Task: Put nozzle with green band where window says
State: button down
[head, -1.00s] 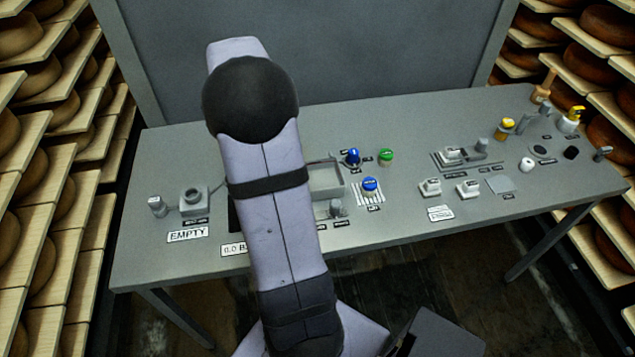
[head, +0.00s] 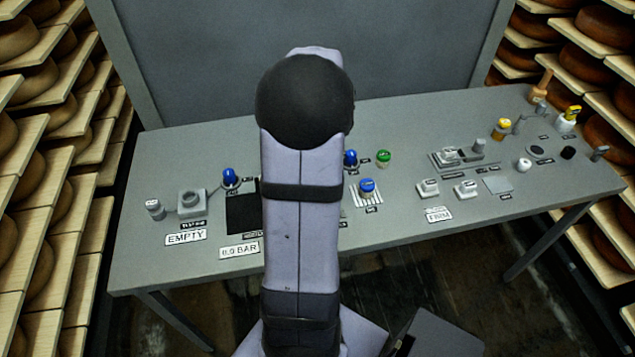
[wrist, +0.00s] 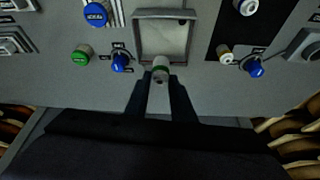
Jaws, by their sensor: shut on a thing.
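My gripper (wrist: 161,79) shows in the wrist view, shut on a small white nozzle with a green band (wrist: 161,66). The nozzle is between the fingertips, near the edge of a square grey tray (wrist: 137,38); I cannot tell its height above the table. Another small white nozzle with a tan band (wrist: 225,55) stands beside a blue-capped piece (wrist: 254,67). In the head view my arm hides the gripper, the nozzle and the tray. White signs read EMPTY (head: 186,236) and 0.0 BAR (head: 240,252); a third sign (head: 438,214) is too small to read surely.
A grey fitting (head: 192,203) and small cylinder (head: 155,208) stand at the left. Blue-topped pieces (head: 367,188) and a green-topped one (head: 384,158) stand right of my arm. Grey blocks (head: 428,188) and bottles (head: 569,120) stand further right. A tall panel (head: 400,50) rises behind.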

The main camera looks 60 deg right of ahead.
jog(key=shift+a+f+p, duration=0.1)
jog(key=shift+f+p, duration=0.65)
jog(key=shift+f, duration=4.2)
jog(key=shift+f, duration=0.1)
jog(key=c, duration=1.5)
grip_release()
jog(key=shift+s+r, duration=0.1)
jog(key=shift+r, duration=0.65)
jog(key=b+v, duration=0.1)
jog(key=v, duration=0.9)
jog(key=shift+s+a+r, duration=0.1)
jog(key=shift+a+r, duration=0.1)
jog(key=shift+r, duration=0.15)
